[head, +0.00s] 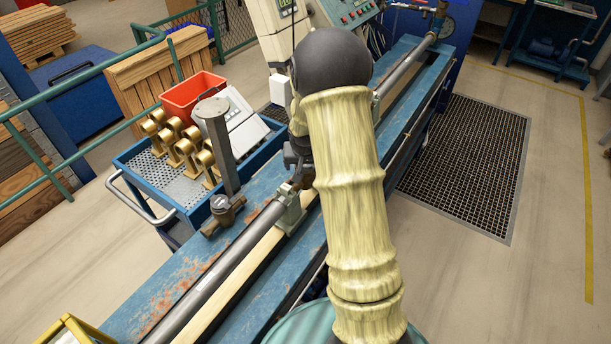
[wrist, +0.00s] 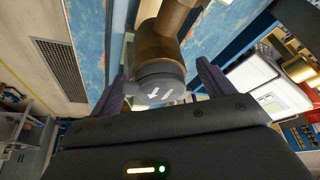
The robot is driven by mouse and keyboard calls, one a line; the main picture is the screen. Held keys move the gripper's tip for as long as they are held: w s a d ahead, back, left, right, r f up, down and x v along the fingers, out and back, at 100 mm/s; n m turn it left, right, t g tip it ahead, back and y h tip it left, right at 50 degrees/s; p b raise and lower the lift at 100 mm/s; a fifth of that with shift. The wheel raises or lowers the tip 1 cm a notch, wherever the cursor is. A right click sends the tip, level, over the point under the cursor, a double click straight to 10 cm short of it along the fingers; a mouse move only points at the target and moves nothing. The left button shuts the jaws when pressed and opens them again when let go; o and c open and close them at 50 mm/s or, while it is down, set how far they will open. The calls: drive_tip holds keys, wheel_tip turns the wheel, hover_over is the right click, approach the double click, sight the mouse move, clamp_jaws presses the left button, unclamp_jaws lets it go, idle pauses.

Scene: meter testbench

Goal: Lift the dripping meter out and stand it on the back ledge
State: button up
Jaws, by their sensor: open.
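In the wrist view a meter with a bronze body (wrist: 155,50) and a dark round cap with white marks (wrist: 160,84) sits between the two fingers of my gripper (wrist: 160,90). The fingers are open, one on each side of the cap; I cannot tell whether either touches it. In the head view my arm hides most of this meter and my gripper. No drip can be made out. The blue bench (head: 180,262) carries a grey pipe line (head: 225,262). A bronze meter-like fitting with a bluish top (head: 225,213) stands on the bench's left side.
A grey post (head: 216,145) rises beside that fitting. Left of the bench, a blue cart (head: 163,187) holds several brass fittings (head: 183,148), a red bin (head: 190,95) and a white device (head: 243,125). A control panel (head: 350,12) stands behind. Floor at right is open around a grate (head: 465,165).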

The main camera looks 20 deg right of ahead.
drive_tip(key=shift+c, duration=0.2)
clamp_jaws()
idle(0.3)
drive_tip(key=shift+w+r, duration=0.1)
drive_tip(key=shift+r, duration=0.05)
drive_tip(key=shift+w+r, duration=0.1)
drive_tip(key=shift+r, duration=0.1)
drive_tip(key=r+b, duration=0.1)
drive_tip(key=r, duration=0.8)
drive_tip(key=shift+s+r+b, duration=0.2)
drive_tip(key=shift+r+b, duration=0.05)
drive_tip(key=shift+b, duration=0.15)
